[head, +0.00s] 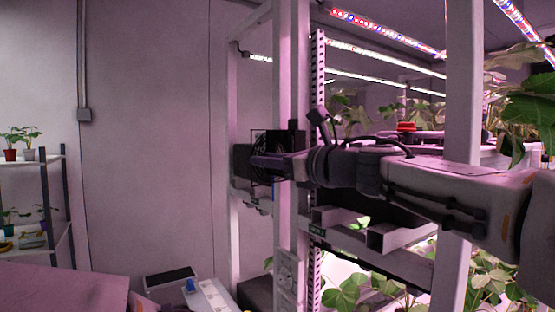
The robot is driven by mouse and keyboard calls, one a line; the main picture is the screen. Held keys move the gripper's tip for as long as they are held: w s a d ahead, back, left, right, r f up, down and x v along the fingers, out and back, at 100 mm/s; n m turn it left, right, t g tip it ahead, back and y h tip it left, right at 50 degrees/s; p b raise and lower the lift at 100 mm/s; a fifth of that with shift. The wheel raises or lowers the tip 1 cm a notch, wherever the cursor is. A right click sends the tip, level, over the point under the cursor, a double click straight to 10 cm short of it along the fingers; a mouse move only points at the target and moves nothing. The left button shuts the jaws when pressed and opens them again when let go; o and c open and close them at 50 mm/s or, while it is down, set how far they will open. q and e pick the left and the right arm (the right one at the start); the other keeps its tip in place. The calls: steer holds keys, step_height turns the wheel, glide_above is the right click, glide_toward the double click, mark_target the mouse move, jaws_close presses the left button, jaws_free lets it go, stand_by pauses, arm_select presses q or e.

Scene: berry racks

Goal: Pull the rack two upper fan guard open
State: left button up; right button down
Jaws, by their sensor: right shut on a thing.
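The upper fan guard (261,139), a dark square frame with a round ring, shows at the rack's left end by the white upright. A black fan housing (292,138) is beside it, partly behind the post. My right arm reaches in from the right across the rack. My right gripper (262,163) is shut at the lower part of the guard, and its fingers hide the edge they hold. The guard seems to stand out from the housing, but its exact angle is hard to tell. My left gripper is not in view.
White rack posts (462,120) stand close around my right arm. Leafy plants (350,287) fill the shelves under LED strips (385,32). A small shelf (40,160) with potted plants stands far left. The wall area between is clear.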

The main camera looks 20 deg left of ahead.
steer(key=c, duration=0.7)
jaws_free()
steer(key=shift+d, duration=0.1)
steer(key=b+v, duration=0.4)
steer(key=v, duration=0.6)
steer(key=shift+s+d+b, duration=0.1)
steer(key=shift+d+b, duration=0.05)
steer(key=shift+b, duration=0.25)
